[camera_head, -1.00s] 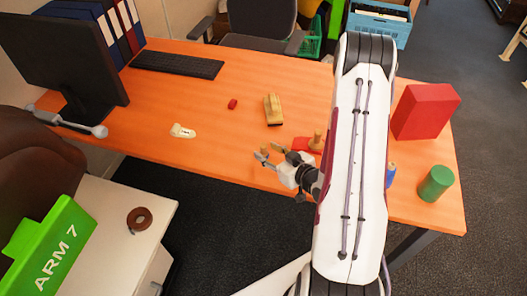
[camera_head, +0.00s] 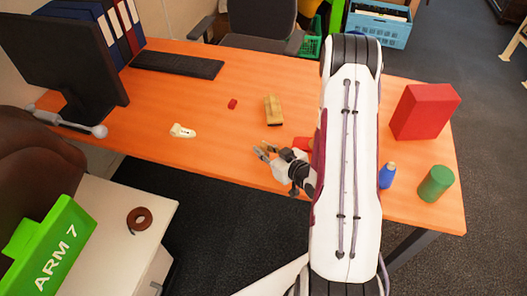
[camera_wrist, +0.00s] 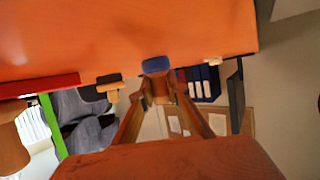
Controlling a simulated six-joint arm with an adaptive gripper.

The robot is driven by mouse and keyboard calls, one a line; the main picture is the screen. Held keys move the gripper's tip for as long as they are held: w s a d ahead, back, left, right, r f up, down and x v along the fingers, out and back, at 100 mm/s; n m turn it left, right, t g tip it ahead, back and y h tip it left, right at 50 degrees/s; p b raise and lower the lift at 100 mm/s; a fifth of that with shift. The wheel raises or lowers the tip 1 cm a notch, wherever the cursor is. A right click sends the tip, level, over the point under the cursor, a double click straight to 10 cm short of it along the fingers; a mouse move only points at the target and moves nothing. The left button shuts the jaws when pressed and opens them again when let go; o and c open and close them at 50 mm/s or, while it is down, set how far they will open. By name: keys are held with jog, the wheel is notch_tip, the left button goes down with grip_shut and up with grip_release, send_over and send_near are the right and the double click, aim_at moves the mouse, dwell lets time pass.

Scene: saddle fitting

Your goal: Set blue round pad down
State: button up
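The blue round pad (camera_wrist: 157,64) shows in the wrist view at the fingertips, with its wooden knob between them. My gripper (camera_wrist: 160,90) is shut on that knob. The wrist picture is upside down, with the tabletop above the pad. Whether the pad touches the table cannot be told. In the head view my gripper (camera_head: 265,150) is low at the desk's front edge, left of my arm. The pad's blue part is not clear there.
A red pad (camera_head: 302,143) is close right of my gripper, partly hidden by my arm. A yellow-and-dark block (camera_head: 273,110) lies behind. A blue bottle (camera_head: 387,176), green cylinder (camera_head: 436,183) and red box (camera_head: 425,111) stand right.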

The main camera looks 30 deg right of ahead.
aim_at(263, 145)
jog(key=shift+r, duration=0.2)
grip_shut()
jog(key=shift+r, duration=4.8)
jog(key=shift+w+a+f, duration=0.1)
jog(key=shift+w+a, duration=0.05)
jog(key=shift+a, duration=0.4)
jog(key=w+a+f+n+y, duration=0.1)
jog(key=w+a+f, duration=0.1)
jog(key=w+a, duration=0.45)
jog(key=w+a+f+n+y, duration=0.1)
jog(key=w+a, duration=0.3)
jog(key=w, duration=0.6)
jog(key=w+r+m+h, duration=0.1)
jog(key=w+h, duration=0.1)
jog(key=w, duration=0.7)
jog(key=w+a+r+m+h, duration=0.1)
jog(key=w+r+m, duration=0.1)
jog(key=w, duration=0.7)
jog(key=shift+w+r+m+h, duration=0.25)
jog(key=shift+w+m+h, duration=0.05)
jog(key=shift+h, duration=0.1)
